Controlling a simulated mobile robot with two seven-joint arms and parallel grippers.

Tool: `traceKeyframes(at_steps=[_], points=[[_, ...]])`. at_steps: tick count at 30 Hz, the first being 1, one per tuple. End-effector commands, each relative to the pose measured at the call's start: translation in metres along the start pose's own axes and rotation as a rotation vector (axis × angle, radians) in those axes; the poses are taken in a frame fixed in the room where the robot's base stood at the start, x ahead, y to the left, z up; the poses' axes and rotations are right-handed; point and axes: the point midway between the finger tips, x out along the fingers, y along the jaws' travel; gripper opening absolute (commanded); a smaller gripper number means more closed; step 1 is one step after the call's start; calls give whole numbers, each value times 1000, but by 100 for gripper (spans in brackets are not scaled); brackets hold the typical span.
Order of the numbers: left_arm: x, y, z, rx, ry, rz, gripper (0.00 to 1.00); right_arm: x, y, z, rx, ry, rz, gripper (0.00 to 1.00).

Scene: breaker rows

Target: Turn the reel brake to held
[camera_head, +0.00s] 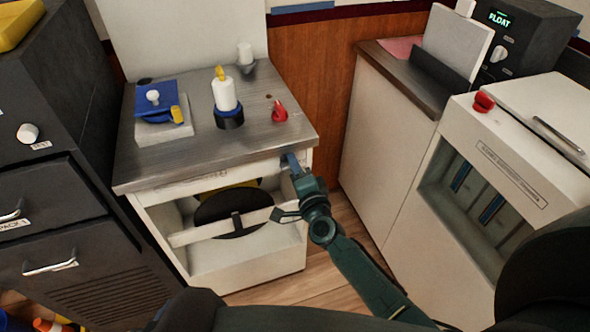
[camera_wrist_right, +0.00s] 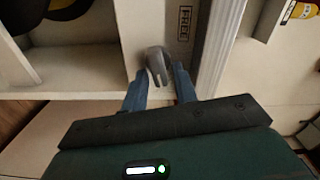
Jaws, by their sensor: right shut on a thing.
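The reel brake is a grey lever (camera_wrist_right: 157,63) on the cabinet's front, beside a label reading FREE (camera_wrist_right: 184,22) in the right wrist view. My right gripper (camera_wrist_right: 160,82) has its blue fingers on either side of the lever and is shut on it. In the head view my right gripper (camera_head: 291,163) reaches the right end of the cabinet's front edge and hides the lever. A black reel (camera_head: 222,209) with some yellow behind it sits in the open bay below. My left gripper is not in view.
The cabinet's metal top (camera_head: 200,165) carries a blue clamp-like device (camera_head: 155,98), a white bottle (camera_head: 224,95) and a red knob (camera_head: 279,112). A white bar (camera_head: 190,236) crosses the bay. Dark drawers (camera_head: 40,205) stand left, a white unit (camera_head: 495,150) right.

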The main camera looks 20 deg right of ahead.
Motion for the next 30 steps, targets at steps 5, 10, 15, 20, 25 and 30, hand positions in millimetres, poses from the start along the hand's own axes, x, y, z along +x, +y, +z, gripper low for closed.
traceKeyframes(at_steps=[5,10,15,20,25,30], points=[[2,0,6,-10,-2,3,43,-1,4,1,114,-1,3,6],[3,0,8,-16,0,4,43,-1,4,1,185,-1,3,6],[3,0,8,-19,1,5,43,-1,4,1,221,-2,3,6],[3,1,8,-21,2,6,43,-1,4,1,233,-2,3,6],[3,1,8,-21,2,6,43,-1,4,1,234,-2,4,6],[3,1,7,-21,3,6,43,-1,4,1,234,-2,4,29]])
